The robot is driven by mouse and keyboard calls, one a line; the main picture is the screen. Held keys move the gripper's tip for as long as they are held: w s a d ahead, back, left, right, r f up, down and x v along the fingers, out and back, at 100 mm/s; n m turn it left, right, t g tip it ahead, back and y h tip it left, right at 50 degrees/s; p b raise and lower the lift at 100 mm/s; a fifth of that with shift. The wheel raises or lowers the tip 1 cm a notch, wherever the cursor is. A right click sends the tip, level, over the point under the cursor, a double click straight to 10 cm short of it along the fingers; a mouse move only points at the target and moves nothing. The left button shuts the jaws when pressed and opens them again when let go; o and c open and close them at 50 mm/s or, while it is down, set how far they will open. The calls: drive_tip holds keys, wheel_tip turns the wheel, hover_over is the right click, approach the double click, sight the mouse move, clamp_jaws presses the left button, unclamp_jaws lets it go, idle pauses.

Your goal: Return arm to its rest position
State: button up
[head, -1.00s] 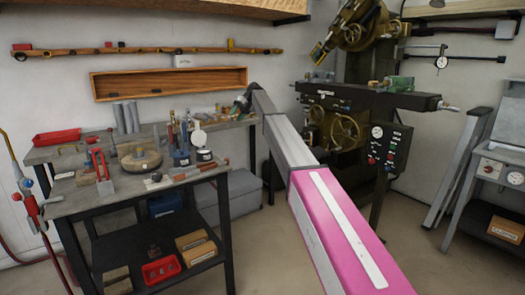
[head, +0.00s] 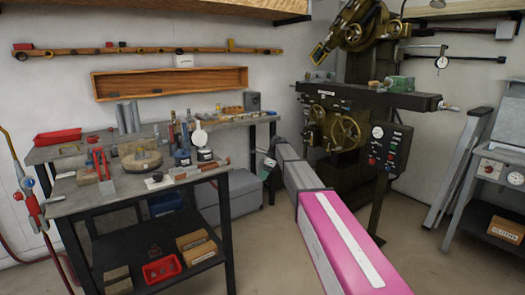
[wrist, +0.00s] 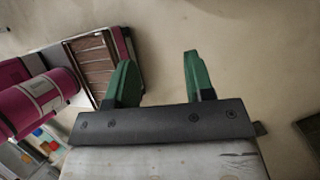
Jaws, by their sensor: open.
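My arm shows in the head view as a magenta and grey link reaching from the bottom right towards the back table. Its end, my gripper (head: 268,164), is small there, below the height of the back table's top and in front of the lower gap between table and machine. In the wrist view my gripper (wrist: 158,62) shows two green fingers set well apart, with only bare pale floor between them. It holds nothing. My own magenta body parts show at the left of the wrist view.
The front workbench (head: 130,200) with several tools stands left. The back table (head: 235,122) bears a grey block (head: 252,101). A grey box (head: 238,190) sits low under it. A dark milling machine (head: 350,130) stands behind my arm. Bare floor (head: 262,260) lies between bench and arm.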

drive_tip(key=s+d+f+n+h, duration=0.1)
drive_tip(key=s+d+f+n, duration=0.5)
drive_tip(key=s, duration=0.6)
drive_tip(key=s+d+f+n+t+h, duration=0.1)
drive_tip(key=s+d+f+n, duration=0.5)
drive_tip(key=s, duration=0.7)
drive_tip(key=s+d+f+n+t+h, duration=0.1)
drive_tip(key=s+d+f+n+h, duration=0.2)
drive_tip(key=s, duration=0.9)
drive_tip(key=d+f+n, duration=0.2)
drive_tip(key=d+n, duration=0.1)
drive_tip(key=shift+s+d+f+n, duration=0.3)
drive_tip(key=shift+f+n, duration=0.1)
